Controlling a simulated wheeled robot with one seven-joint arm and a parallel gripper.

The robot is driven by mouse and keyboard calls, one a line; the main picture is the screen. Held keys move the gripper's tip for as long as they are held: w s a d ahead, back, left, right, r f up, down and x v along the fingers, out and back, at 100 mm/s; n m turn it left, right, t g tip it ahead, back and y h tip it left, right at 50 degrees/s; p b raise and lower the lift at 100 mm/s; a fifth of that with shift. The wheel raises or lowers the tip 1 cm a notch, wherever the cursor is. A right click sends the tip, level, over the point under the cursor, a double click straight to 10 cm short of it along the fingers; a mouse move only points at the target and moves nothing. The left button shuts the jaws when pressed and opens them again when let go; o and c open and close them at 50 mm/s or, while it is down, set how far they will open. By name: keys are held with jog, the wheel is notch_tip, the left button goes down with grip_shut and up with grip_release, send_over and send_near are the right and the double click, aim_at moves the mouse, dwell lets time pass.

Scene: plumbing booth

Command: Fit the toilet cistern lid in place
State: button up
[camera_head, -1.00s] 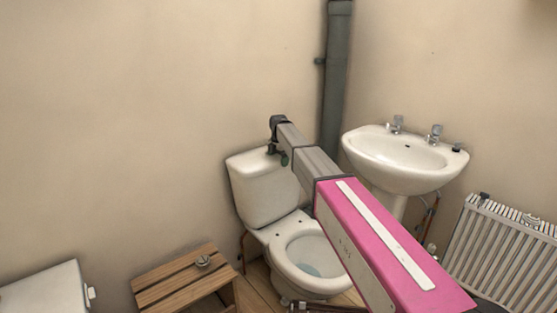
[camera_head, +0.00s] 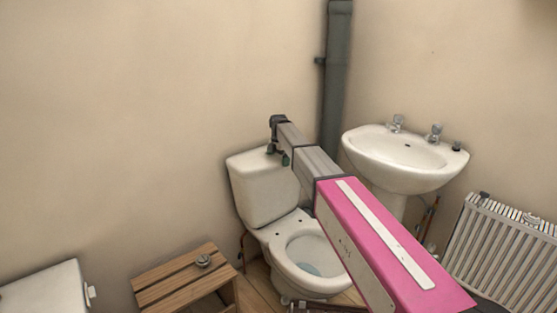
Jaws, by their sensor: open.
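The toilet (camera_head: 310,268) stands against the wall in the middle of the view, with its white cistern (camera_head: 262,200) upright behind the bowl. A white top that looks like the cistern lid (camera_head: 248,160) lies across the cistern. Whether it is fully seated is too small to tell. My gripper (camera_head: 278,157) is open at the cistern's top right, pointing down, with its fingertips close to the lid. I cannot tell whether they touch it. My arm hides the right end of the cistern top.
A wooden slatted stool (camera_head: 180,282) with a small round metal part (camera_head: 203,261) on it stands left of the toilet. A white basin (camera_head: 405,160), a grey pipe (camera_head: 336,85) and a radiator (camera_head: 505,255) are to the right. A white box-like unit (camera_head: 45,290) is bottom left.

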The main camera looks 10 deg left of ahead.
notch_tip(320, 180, up, 11)
dwell(0.4)
dwell(0.4)
